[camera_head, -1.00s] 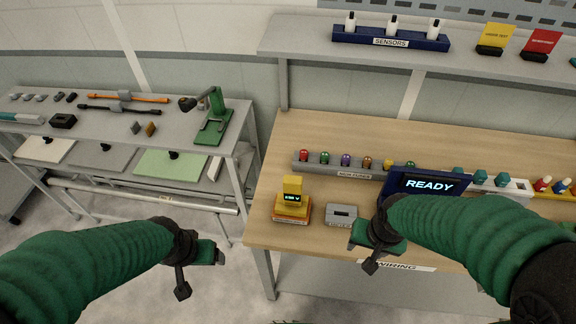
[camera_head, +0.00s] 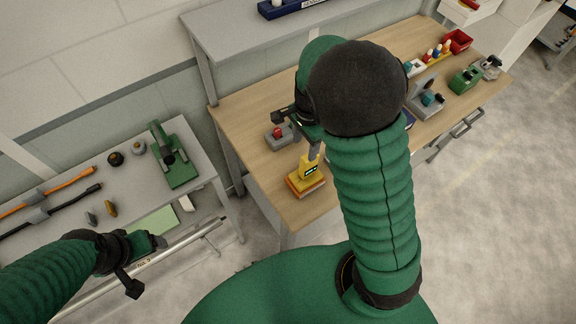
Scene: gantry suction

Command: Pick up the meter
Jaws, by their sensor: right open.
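The meter (camera_head: 311,167) is a small yellow device with a dark lit display. It stands upright in an orange and yellow base (camera_head: 305,184) near the front left corner of the wooden bench. My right gripper (camera_head: 298,131) is open just above and behind the meter, with one finger close to its top. I cannot tell whether that finger touches it. My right arm hides much of the bench to the right of the meter. My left gripper (camera_head: 147,266) is empty, its fingers apart, in front of the grey side table.
A grey block with a red knob (camera_head: 278,134) sits behind the meter. The grey side table (camera_head: 205,160) at the left holds a green stand (camera_head: 172,160) and cables. More fixtures and a red bin (camera_head: 458,41) stand on the bench (camera_head: 240,108) at the far right.

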